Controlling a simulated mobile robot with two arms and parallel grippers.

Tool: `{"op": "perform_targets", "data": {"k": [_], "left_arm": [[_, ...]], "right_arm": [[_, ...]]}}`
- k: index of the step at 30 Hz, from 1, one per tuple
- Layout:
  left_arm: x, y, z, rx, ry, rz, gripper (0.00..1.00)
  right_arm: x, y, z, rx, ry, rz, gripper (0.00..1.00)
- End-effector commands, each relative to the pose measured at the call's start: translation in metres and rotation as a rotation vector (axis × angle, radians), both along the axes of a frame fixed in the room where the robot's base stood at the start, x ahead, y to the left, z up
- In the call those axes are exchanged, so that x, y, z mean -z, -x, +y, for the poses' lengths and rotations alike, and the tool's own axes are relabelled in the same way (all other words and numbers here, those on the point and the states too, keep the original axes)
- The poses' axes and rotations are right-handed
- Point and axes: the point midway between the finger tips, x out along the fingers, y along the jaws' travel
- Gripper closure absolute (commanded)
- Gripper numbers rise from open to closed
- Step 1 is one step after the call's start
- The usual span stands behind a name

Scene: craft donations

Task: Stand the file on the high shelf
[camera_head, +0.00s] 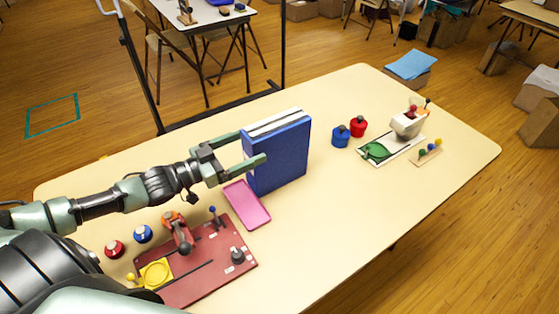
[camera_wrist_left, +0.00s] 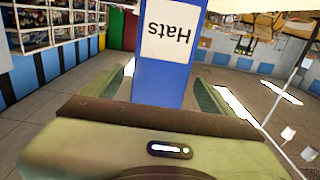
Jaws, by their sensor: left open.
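A blue file (camera_head: 283,155) stands upright on the cream table (camera_head: 330,255) in the head view. My left gripper (camera_head: 253,148) is open, with one finger on each side of the file's near-left end. In the left wrist view the file's spine (camera_wrist_left: 158,80) lies between the open fingers, with a white label reading "Hats" upside down. Whether the fingers touch the file is not clear. The high shelf cannot be made out in the head view. My right gripper is not in view.
A pink tray (camera_head: 247,205) lies close in front of the file. A dark red board (camera_head: 205,265) with parts on it is nearer me. Blue (camera_head: 340,137) and red (camera_head: 358,127) pots and a white-green board (camera_head: 390,150) stand to the right. The table's front right is clear.

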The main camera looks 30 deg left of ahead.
Motion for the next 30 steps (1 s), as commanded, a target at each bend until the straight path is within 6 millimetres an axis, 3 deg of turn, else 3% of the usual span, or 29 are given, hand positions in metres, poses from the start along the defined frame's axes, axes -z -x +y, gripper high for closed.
{"op": "perform_targets", "data": {"k": [1,6,20,30], "left_arm": [[0.011,0.0,0.0,0.0,0.0,0.0,0.15],[0.022,-0.001,-0.001,0.0,0.001,-0.001,0.15],[0.02,-0.027,-0.016,0.0,0.001,-0.002,0.15],[0.017,-0.061,-0.036,0.0,0.002,-0.003,0.15]], "right_arm": [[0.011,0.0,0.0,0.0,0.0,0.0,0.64],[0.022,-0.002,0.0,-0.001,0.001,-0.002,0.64],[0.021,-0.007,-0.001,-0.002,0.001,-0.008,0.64],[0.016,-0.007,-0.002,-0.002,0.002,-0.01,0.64]]}}
